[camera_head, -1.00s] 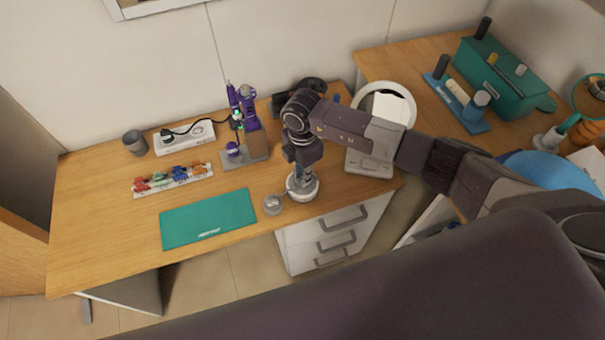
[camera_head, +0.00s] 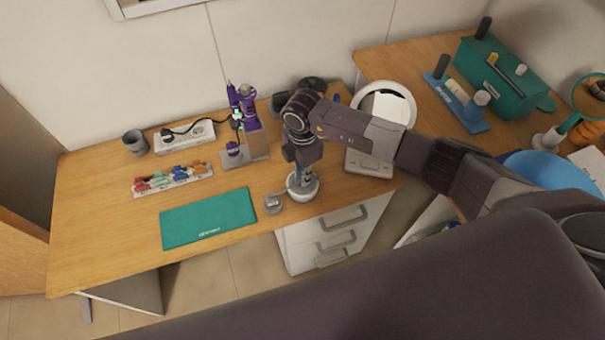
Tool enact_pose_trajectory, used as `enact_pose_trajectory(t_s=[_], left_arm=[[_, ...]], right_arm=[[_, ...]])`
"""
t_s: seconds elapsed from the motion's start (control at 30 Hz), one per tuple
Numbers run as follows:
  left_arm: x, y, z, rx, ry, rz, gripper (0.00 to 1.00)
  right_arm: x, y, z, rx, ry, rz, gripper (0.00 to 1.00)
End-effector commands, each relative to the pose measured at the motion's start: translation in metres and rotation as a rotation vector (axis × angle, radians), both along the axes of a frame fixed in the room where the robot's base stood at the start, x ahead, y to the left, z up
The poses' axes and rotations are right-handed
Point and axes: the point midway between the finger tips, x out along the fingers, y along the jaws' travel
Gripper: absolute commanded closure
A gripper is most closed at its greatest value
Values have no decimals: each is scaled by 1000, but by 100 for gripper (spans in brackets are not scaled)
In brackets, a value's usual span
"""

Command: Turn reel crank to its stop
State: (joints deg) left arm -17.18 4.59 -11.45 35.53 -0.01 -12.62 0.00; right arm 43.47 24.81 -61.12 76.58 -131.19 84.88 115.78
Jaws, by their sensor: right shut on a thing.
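A round white and grey device, seemingly the reel (camera_head: 303,192), stands on the front right part of the wooden desk. My right gripper (camera_head: 300,178) points down over it and is shut on its upper part, seemingly the crank. The wrist and fingers hide most of the crank, so its angle cannot be told. A small grey piece (camera_head: 273,203) lies just left of the reel. My left gripper is not in view.
A teal mat (camera_head: 208,218) lies left of the reel. Behind it stand a rack of coloured clips (camera_head: 172,179), a power strip (camera_head: 185,136), a grey cup (camera_head: 135,142) and a purple tool stand (camera_head: 243,110). A ring lamp (camera_head: 370,160) stands close on the right.

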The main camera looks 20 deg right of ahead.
Motion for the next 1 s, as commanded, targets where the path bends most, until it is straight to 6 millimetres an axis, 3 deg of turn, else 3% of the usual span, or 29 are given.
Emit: enact_pose_trajectory(t_s=[0.63, 0.67, 0.8, 1.0], left_arm=[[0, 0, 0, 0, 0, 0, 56], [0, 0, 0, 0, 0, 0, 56], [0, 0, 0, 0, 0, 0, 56], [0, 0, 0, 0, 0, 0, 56]], right_arm=[[1, 0, 1, 2, -2, 1, 100], [0, 0, 1, 2, -2, 1, 86], [0, 0, 1, 1, -1, 1, 71], [0, 0, 0, 0, 0, 1, 70]])
